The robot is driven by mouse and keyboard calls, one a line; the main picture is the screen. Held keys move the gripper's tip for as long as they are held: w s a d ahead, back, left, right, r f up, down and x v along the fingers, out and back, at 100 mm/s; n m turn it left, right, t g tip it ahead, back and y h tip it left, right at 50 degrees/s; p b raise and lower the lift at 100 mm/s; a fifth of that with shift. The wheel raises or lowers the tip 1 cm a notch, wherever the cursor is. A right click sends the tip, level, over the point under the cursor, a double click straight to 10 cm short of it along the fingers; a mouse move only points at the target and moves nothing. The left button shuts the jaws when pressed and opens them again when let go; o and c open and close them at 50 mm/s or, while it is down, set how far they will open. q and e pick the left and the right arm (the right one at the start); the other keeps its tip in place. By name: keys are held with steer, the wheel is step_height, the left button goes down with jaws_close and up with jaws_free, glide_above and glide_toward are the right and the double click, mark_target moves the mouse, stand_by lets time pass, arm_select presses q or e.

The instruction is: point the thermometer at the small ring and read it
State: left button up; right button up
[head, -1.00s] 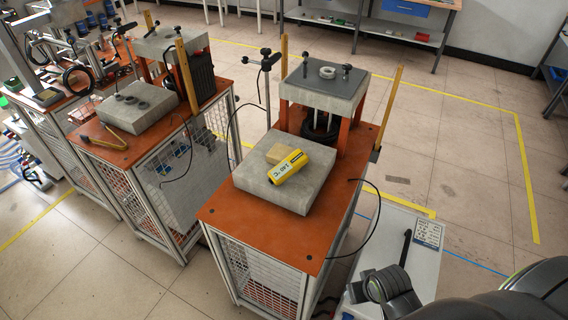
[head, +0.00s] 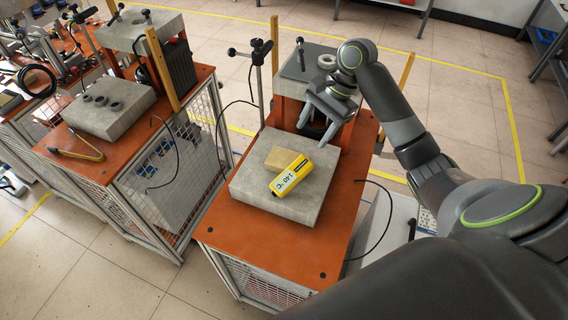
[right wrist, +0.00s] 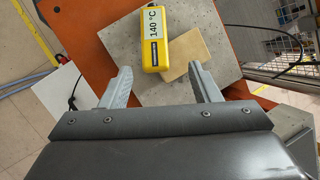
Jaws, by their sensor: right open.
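The yellow thermometer (head: 290,176) lies on its side on the grey block of the near heater, over part of a tan pad (head: 281,157). In the right wrist view the thermometer (right wrist: 168,39) has a white display reading 140 °C. A pale ring (head: 326,61) lies on the dark top plate of the near heater, close beside my right wrist. Several small dark rings (head: 101,101) lie on the left heater's block. My right gripper (head: 315,126) is open and empty, above and behind the thermometer. In the right wrist view its fingertips (right wrist: 159,69) flank the thermometer's near end without touching.
The grey block (head: 250,190) rests on an orange table top (head: 225,233). A thin post with a clamp (head: 258,62) and upright wooden bars stand around the near heater. A black cable (head: 384,222) loops at its right. The left heater's orange table (head: 62,136) stands beside it.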

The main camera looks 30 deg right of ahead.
mark_target(292, 173)
steer(key=f, duration=0.1)
steer(key=s+a+f, duration=0.1)
steer(key=s+a+f+p, duration=0.1)
steer(key=f, duration=0.1)
steer(key=shift+a, duration=0.2)
steer(key=x, duration=0.3)
steer(key=w+p+x, duration=0.1)
steer(key=x, duration=0.2)
steer(key=shift+w+f, duration=0.1)
steer(key=shift+f, duration=0.2)
steer(key=shift+s+a+f+p, duration=0.2)
steer(key=shift+a+f+p, duration=0.1)
steer(key=shift+f, duration=0.2)
steer(key=x, duration=0.2)
steer(key=p+x, duration=0.1)
steer(key=shift+w+d+f, duration=0.15)
steer(key=shift+d+f, duration=0.05)
steer(key=shift+f, duration=0.2)
arm_select(q)
steer(key=r, duration=0.3)
steer(key=shift+s+r, duration=0.35)
arm_select(e)
steer(key=shift+a+f, duration=0.15)
steer(key=shift+f, duration=0.15)
arm_select(q)
steer(key=shift+r+p, duration=0.3)
steer(key=shift+r, duration=0.05)
arm_select(e)
steer(key=shift+f, duration=0.15)
steer(key=shift+c, duration=0.2)
